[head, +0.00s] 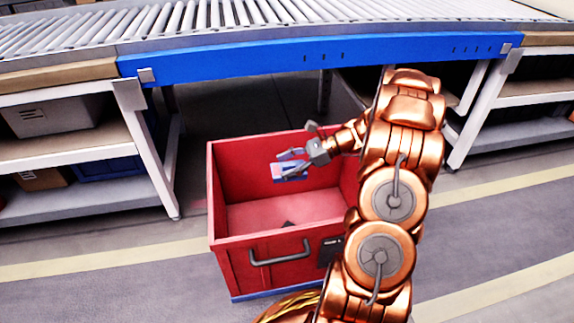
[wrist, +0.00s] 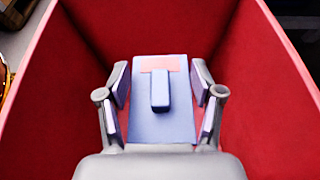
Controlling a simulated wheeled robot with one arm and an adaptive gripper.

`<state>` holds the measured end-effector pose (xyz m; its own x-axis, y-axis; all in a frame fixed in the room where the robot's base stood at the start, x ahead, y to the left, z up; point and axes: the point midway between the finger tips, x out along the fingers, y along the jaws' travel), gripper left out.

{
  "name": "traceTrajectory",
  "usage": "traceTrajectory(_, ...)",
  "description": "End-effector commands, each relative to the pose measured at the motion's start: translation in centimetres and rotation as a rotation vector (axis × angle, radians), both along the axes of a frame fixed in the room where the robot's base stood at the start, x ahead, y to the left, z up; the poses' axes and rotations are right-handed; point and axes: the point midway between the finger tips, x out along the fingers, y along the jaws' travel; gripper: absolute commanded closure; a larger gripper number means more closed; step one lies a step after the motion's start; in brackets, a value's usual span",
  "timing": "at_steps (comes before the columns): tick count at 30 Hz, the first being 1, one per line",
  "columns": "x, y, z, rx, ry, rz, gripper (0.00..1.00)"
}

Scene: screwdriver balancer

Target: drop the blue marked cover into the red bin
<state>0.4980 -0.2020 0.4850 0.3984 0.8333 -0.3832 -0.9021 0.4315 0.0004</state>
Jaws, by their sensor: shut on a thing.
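The red bin (head: 266,243) stands on the floor in front of the conveyor, open at the top. Its red inner wall (wrist: 258,65) also fills much of the wrist view. My gripper (head: 289,166) is over the bin's opening and is shut on the blue cover (head: 283,172). In the wrist view, the cover (wrist: 160,124) is a flat blue plate with a raised blue block in its middle and a pale red mark near its far edge. It sits between the two fingers of my gripper (wrist: 160,100). A small dark thing lies on the bin floor; I cannot tell what it is.
A roller conveyor with a blue side rail (head: 320,55) runs across the back. White shelves (head: 75,160) holding a grey box (head: 50,115) stand at the left, and more shelves (head: 520,105) at the right. The floor in front of the left shelves is clear.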

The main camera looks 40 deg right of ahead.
Motion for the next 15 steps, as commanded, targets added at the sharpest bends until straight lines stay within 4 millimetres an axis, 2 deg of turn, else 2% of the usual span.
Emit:
traceTrajectory(5,0.01,-0.01,0.08,0.000,0.000,0.000,0.68)
traceTrajectory(6,0.00,0.00,0.08,0.000,0.000,0.000,0.31)
traceTrajectory(13,0.00,0.00,0.06,0.000,0.000,0.000,0.07)
traceTrajectory(15,0.00,0.00,0.06,0.000,0.000,0.000,0.05)
